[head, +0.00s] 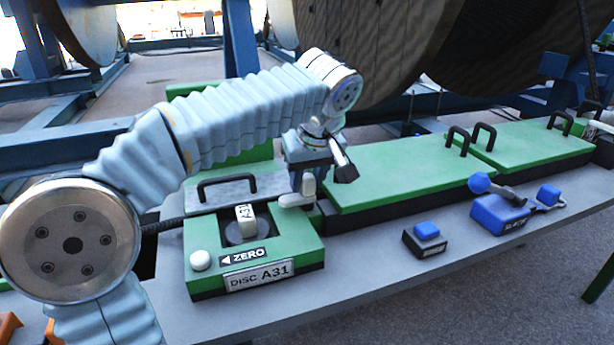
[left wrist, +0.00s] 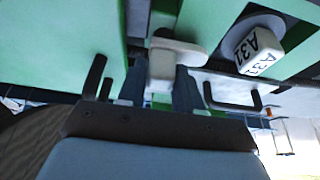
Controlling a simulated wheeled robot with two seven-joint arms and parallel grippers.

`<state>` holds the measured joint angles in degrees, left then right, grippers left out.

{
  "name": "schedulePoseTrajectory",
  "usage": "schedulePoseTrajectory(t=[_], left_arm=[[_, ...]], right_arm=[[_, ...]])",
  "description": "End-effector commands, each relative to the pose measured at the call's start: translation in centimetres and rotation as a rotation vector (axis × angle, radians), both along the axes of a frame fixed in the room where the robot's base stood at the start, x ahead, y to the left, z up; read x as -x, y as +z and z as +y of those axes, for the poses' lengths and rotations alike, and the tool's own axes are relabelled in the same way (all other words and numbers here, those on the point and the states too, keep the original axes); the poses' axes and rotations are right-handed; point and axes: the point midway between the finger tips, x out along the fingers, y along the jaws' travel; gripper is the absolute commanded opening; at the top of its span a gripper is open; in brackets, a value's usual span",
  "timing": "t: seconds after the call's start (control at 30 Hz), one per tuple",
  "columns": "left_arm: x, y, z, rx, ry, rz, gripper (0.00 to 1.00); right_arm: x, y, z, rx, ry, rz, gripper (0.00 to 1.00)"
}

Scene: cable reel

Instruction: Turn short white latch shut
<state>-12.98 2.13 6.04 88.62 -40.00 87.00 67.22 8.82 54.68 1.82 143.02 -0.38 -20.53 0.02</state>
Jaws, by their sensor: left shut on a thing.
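The short white latch (head: 296,199) sits at the right back corner of the green box labelled DISC A31 (head: 205,236). It has an upright grip and a flat arm that points left in the head view. My left gripper (head: 311,178) reaches down over it from above. In the left wrist view the latch (left wrist: 178,46) has its grip between the two dark fingers of my left gripper (left wrist: 160,82), which is shut on it. The fingers hide part of the grip. My right gripper is not in view.
The green box carries a white dial (head: 246,222), a white button (head: 201,260) and a ZERO label. A black handle (head: 227,182) stands behind it. Green lids (head: 395,172) lie to the right. A blue button box (head: 426,233) and a blue lever box (head: 498,215) stand on the grey bench.

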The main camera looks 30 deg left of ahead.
Motion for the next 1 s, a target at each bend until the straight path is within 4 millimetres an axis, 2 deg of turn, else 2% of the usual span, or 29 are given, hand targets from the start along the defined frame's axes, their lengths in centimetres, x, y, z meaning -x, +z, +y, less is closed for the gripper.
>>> schedulePoseTrajectory(t=[0.27, 0.43, 1.0], left_arm=[[0.01, 0.03, 0.02, 0.000, -0.042, -0.002, 0.04], [0.04, 0.01, 0.04, 0.001, -0.129, -0.001, 0.04], [0.00, 0.09, 0.07, 0.001, -0.646, -0.002, 0.04]], right_arm=[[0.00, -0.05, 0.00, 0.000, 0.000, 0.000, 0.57], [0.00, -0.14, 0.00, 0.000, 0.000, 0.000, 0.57], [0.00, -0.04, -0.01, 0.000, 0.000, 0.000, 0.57]])
